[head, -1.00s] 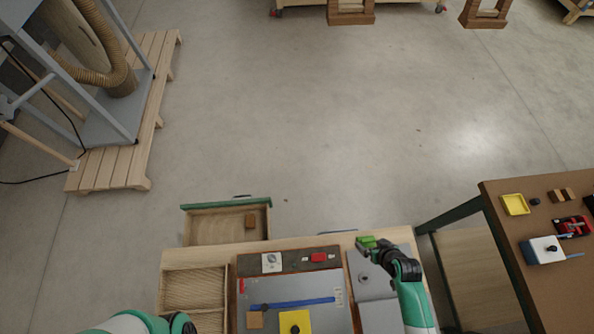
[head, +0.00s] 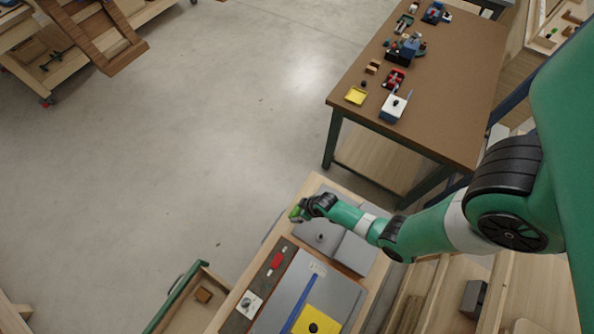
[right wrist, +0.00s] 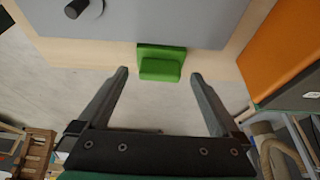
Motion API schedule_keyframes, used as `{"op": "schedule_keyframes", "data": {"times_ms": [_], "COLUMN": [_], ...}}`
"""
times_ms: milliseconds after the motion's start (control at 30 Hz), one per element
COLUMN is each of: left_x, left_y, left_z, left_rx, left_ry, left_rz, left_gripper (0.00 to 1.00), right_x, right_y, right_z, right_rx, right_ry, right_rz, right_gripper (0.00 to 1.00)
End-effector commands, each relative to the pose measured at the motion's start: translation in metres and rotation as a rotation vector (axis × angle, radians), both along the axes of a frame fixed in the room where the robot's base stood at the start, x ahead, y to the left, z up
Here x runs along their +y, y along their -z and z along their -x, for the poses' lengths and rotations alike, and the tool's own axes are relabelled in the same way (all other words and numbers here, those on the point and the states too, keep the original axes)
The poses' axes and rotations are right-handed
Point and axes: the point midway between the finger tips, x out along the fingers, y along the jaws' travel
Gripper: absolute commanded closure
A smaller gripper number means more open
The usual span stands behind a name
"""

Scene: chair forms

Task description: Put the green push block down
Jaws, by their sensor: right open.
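The green push block (head: 294,214) is at the edge of the light wood bench (head: 318,183) in the head view. In the right wrist view, the block (right wrist: 160,62) sits by a grey plate, over the pale wood edge. My right gripper (right wrist: 159,75) is open, with one finger on each side of the block's near part and a gap on both sides. In the head view, my right gripper (head: 302,209) is close against the block and partly hides it. My left gripper is not in view.
A grey sheet (head: 312,290) with a yellow square (head: 318,322) and a blue strip lies on the bench. An open drawer (head: 178,294) juts out at lower left. A brown table (head: 440,110) with several small items stands beyond. The floor between is clear.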

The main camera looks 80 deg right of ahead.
Motion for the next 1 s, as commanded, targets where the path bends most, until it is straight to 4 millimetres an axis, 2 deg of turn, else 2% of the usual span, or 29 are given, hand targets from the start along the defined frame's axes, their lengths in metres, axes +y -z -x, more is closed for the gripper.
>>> {"op": "schedule_keyframes", "data": {"times_ms": [33, 100, 200, 467, 833, 1000], "left_x": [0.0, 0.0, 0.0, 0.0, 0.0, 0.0], "left_y": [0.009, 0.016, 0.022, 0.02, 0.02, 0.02], "left_z": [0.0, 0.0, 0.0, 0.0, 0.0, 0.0], "left_rx": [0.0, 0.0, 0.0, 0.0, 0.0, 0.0], "left_ry": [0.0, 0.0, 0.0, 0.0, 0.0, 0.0], "left_rz": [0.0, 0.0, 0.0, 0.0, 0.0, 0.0], "left_gripper": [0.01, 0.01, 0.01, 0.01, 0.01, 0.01], "right_x": [-0.001, -0.003, -0.004, -0.005, -0.005, -0.005], "right_y": [0.012, 0.024, 0.034, 0.033, 0.033, 0.033], "right_z": [-0.005, -0.009, -0.014, -0.015, -0.015, -0.015], "right_rx": [0.001, 0.001, 0.001, -0.001, -0.001, -0.001], "right_ry": [0.0, 0.0, 0.0, 0.0, 0.0, 0.0], "right_rz": [0.0, 0.0, 0.0, 0.0, 0.0, 0.0], "right_gripper": [0.0, 0.0, 0.0, 0.0, 0.67, 0.68]}}
